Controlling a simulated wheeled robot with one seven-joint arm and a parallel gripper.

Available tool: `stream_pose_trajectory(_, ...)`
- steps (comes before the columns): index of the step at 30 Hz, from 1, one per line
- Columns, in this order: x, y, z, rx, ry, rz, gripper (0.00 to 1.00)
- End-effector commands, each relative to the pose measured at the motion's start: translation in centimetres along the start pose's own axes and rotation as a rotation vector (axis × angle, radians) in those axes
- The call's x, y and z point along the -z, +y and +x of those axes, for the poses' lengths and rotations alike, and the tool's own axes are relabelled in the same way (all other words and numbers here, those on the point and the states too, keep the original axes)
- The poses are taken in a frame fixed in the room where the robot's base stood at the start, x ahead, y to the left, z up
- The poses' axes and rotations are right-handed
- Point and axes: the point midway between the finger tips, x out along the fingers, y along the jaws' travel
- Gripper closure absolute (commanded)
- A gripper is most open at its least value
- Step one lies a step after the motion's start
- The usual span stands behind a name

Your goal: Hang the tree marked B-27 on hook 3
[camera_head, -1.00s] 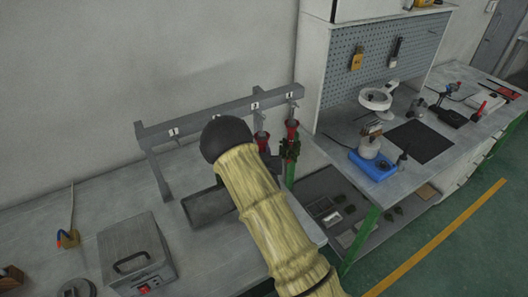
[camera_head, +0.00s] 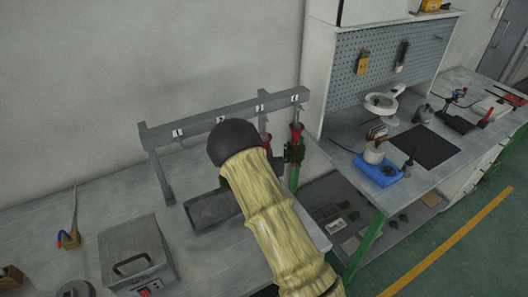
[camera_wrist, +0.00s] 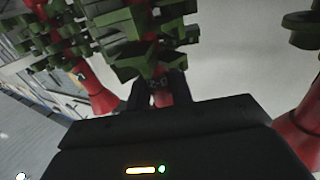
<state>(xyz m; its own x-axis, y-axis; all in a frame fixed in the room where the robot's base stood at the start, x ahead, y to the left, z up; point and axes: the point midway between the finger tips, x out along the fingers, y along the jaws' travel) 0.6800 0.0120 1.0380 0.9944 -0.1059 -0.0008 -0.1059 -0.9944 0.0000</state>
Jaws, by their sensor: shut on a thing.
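In the wrist view, my gripper (camera_wrist: 160,92) is shut on the red stem end of a tree (camera_wrist: 150,38) with green pieces. A small marking on the held part is not readable enough to confirm B-27. Another red and green tree (camera_wrist: 95,88) is close on the left, and a third (camera_wrist: 297,120) is at the right edge. In the head view, the hook rail (camera_head: 225,113) carries numbered white tags, partly hidden by my arm. One red and green tree (camera_head: 296,140) hangs at its right end, another (camera_head: 265,137) just left of it. My gripper is hidden there behind my arm.
A dark tray (camera_head: 208,211) lies on the bench below the rail. A grey box with a handle (camera_head: 135,262) stands at the front left. The second bench at right holds a blue-based device (camera_head: 377,170) and a black mat (camera_head: 424,146).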

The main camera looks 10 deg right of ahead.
Motion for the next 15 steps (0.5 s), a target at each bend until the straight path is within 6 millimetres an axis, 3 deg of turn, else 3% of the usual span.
stream_pose_trajectory(2,0.07,0.00,0.01,0.000,0.002,0.000,1.00)
stream_pose_trajectory(3,0.07,0.00,0.01,0.000,0.002,0.000,0.74)
stream_pose_trajectory(6,0.06,0.00,0.01,0.000,0.002,0.000,0.54)
stream_pose_trajectory(15,-0.07,0.00,-0.06,0.000,-0.001,0.000,0.53)
